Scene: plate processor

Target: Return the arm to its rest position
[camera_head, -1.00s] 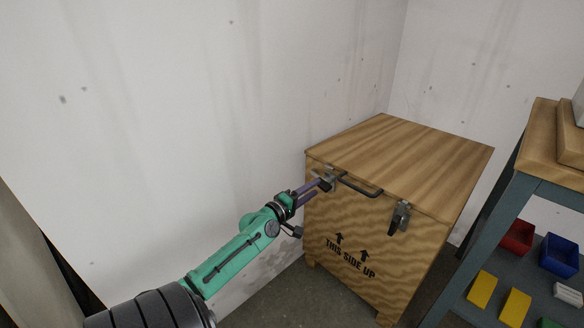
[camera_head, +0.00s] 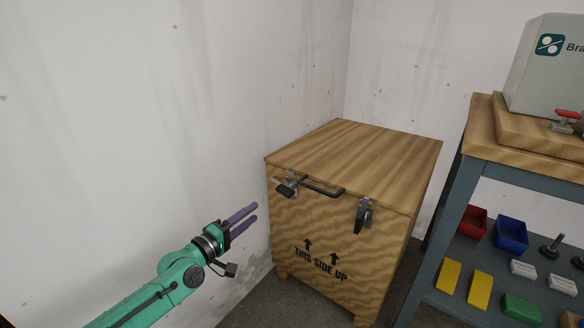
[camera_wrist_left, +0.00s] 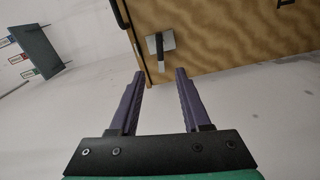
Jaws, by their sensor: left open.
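My left arm is green and comes in from the lower left in the head view. Its left gripper (camera_head: 253,215) has purple fingers that are apart and empty. The gripper is in the air to the left of the wooden crate (camera_head: 340,235), clear of its front latches. In the left wrist view the open left gripper (camera_wrist_left: 159,75) points toward the crate (camera_wrist_left: 230,40), with a metal latch (camera_wrist_left: 160,42) beyond the fingertips. My right gripper is not in view.
The crate has a closed lid, a dark front handle (camera_head: 322,188) and a right latch (camera_head: 364,215). A workbench (camera_head: 500,165) at the right carries a grey machine (camera_head: 545,70), with bins and blocks on its lower shelf. A white wall (camera_head: 150,110) stands behind the arm.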

